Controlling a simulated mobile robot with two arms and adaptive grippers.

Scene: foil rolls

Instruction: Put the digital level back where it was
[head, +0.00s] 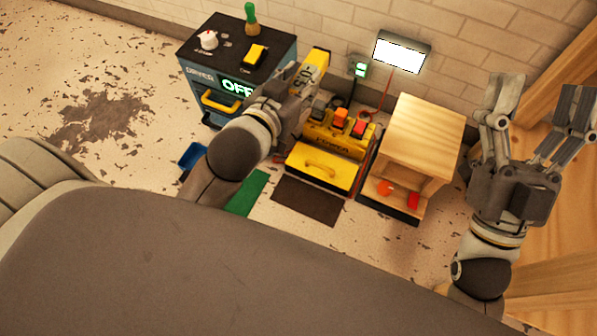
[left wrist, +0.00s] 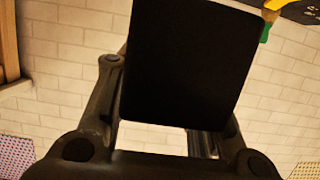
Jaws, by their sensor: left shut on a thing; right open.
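My left gripper (head: 301,84) is shut on a yellow body that I take to be the digital level (head: 316,60), held up in front of the wall. In the left wrist view the held digital level (left wrist: 190,65) shows as a large dark, nearly black face between the fingers; its markings cannot be read. My left arm hides part of what lies below and behind it. My right gripper (head: 538,115) is open and empty at the right, its fingers pointing up, clear of the wooden stand.
A dark-topped dryer cabinet (head: 196,78) bears a yellow item (head: 255,55), a white item (head: 207,40) and a green-handled tool (head: 251,18). A yellow case (head: 317,168), a brown mat (head: 308,200), a green mat (head: 248,193) and a wooden stand (head: 423,128) stand nearby. The left floor is open.

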